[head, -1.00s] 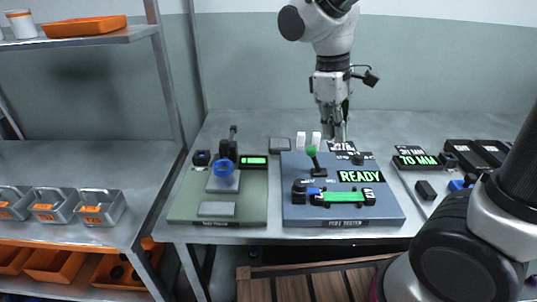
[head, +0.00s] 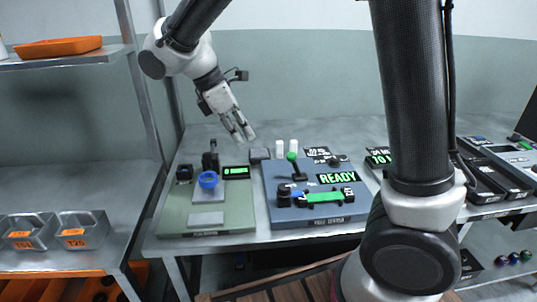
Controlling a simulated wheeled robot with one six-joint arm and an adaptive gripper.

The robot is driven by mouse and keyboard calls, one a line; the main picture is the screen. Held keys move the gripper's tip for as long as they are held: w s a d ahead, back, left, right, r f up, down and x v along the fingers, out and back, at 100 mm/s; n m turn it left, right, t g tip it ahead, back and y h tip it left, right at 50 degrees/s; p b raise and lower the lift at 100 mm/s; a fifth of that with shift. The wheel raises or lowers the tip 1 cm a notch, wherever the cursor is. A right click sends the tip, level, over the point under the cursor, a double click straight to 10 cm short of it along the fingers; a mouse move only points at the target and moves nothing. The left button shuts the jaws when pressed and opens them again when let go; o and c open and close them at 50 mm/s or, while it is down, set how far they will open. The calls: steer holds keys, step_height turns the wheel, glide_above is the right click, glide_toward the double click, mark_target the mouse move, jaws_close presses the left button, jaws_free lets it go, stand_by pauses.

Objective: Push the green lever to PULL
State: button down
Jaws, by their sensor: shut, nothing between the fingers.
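The green lever (head: 292,157) is a black stick with a green ball knob on the blue-grey tester (head: 315,219). It stands on a dark base at the tester's left side, leaning slightly to the left. The tester's display (head: 338,178) reads READY in green. A green strip (head: 325,197) lies across the clamps at its front. My gripper (head: 243,134) is shut and empty, pointing down, to the upper left of the lever and apart from it. Any PULL label is too small to read.
A green-grey tester (head: 206,221) with a blue ring (head: 208,180) stands to the left. Black trays (head: 497,177) lie at right. A shelf with an orange tray (head: 60,46) is at far left.

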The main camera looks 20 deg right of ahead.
mark_target(294, 166)
steer(key=d+f, duration=0.4)
steer(key=f, duration=0.1)
steer(key=d+f, duration=0.3)
steer(key=shift+s+f, duration=0.2)
steer(key=shift+f, duration=0.05)
steer(key=shift+d+r, duration=0.1)
steer(key=shift+d, duration=0.5)
